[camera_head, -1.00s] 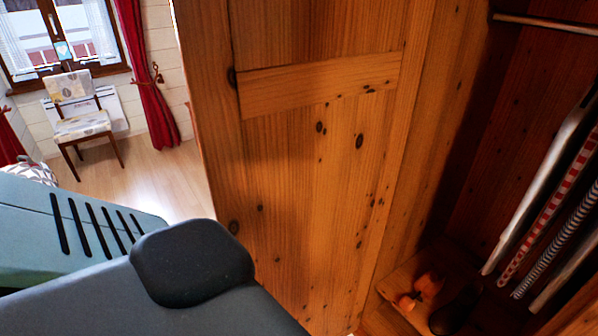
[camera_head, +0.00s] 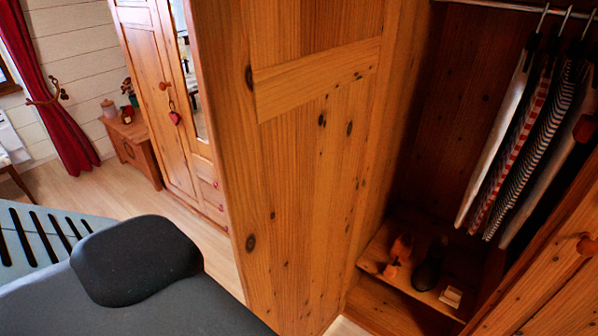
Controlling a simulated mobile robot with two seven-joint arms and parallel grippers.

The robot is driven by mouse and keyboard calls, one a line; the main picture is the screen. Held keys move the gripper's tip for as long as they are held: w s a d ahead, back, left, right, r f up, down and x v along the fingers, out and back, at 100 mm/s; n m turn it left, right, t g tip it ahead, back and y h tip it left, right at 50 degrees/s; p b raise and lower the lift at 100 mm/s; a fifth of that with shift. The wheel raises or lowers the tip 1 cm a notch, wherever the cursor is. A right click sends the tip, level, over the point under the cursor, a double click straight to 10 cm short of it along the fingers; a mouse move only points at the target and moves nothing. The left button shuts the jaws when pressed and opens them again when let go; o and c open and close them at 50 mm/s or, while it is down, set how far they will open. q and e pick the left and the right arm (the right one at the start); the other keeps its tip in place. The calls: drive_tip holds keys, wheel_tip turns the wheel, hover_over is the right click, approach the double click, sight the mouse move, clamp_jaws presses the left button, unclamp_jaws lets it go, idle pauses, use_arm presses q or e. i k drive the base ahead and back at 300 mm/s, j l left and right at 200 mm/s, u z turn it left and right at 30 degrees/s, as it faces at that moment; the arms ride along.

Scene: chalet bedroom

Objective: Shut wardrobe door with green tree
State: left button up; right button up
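An open wooden wardrobe door (camera_head: 310,180) stands in the middle of the head view, its panelled inner face towards me. It hinges at the wardrobe's left side, and the wardrobe interior (camera_head: 450,120) shows to its right. No green tree shows on the visible face; the door's other face is hidden. My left arm's dark and teal links fill the lower left. Neither gripper is in view.
Clothes (camera_head: 530,140) hang from a rail in the wardrobe. Shoes (camera_head: 428,265) stand on its low shelf (camera_head: 375,258). Behind the door are another wooden cupboard (camera_head: 160,100), a small chest (camera_head: 133,145), a red curtain (camera_head: 50,90) and bare floor (camera_head: 95,200).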

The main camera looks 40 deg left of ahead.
sight(293, 93)
drive_tip(key=j+z, duration=0.1)
drive_tip(key=j, duration=0.3)
drive_tip(key=k+j+z, duration=0.1)
drive_tip(key=j, duration=0.25)
drive_tip(key=k+j+z, duration=0.1)
drive_tip(key=j, duration=0.3)
drive_tip(key=k+j, duration=0.15)
drive_tip(key=j, duration=0.2)
drive_tip(key=i+z, duration=0.05)
